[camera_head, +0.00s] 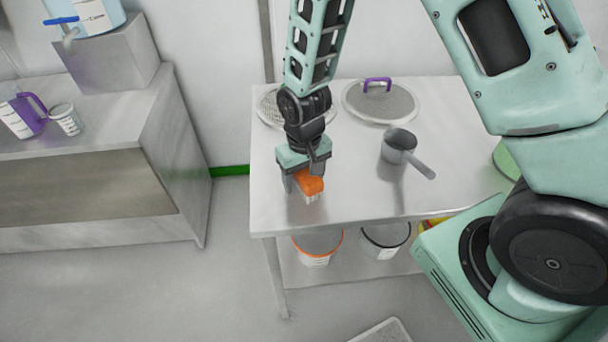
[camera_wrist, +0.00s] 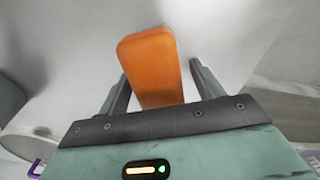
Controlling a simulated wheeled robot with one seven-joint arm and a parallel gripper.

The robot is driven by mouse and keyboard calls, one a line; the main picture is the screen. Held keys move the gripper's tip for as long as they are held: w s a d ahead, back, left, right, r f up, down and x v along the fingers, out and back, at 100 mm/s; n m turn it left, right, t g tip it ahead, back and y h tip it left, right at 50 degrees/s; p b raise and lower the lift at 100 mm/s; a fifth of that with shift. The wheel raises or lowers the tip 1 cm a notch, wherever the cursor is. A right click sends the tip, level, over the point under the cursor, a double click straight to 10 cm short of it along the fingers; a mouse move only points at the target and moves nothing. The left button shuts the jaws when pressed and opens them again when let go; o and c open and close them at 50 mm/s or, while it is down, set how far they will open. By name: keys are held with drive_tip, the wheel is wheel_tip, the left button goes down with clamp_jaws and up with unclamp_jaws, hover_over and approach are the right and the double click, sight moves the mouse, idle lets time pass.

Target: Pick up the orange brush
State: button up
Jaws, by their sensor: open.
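The orange brush (camera_head: 311,184) is at the left front part of the steel table, with pale bristles below its orange body. My gripper (camera_head: 304,178) is over it, pointing down, with its fingers around the brush. In the wrist view the orange brush (camera_wrist: 153,66) lies between the two open fingers of my gripper (camera_wrist: 160,85), with a visible gap at the right finger. The left finger is close to the brush's side; I cannot tell whether it touches. Part of the brush is hidden behind the gripper body.
A steel scoop (camera_head: 399,147) stands right of the brush on the table (camera_head: 350,210). Round sieves, one with a purple handle (camera_head: 377,82), lie at the back. Tubs (camera_head: 317,250) sit on the shelf below. A counter (camera_head: 90,150) with a purple-handled jug (camera_head: 24,115) is at left.

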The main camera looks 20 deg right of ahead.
drive_tip(key=c, duration=1.2)
drive_tip(key=shift+r, duration=0.1)
wheel_tip(320, 180, up, 10)
drive_tip(key=shift+f+b, duration=0.1)
drive_tip(key=shift+b, duration=0.35)
drive_tip(key=o, duration=0.5)
drive_tip(key=shift+c, duration=1.4)
drive_tip(key=shift+d, duration=0.1)
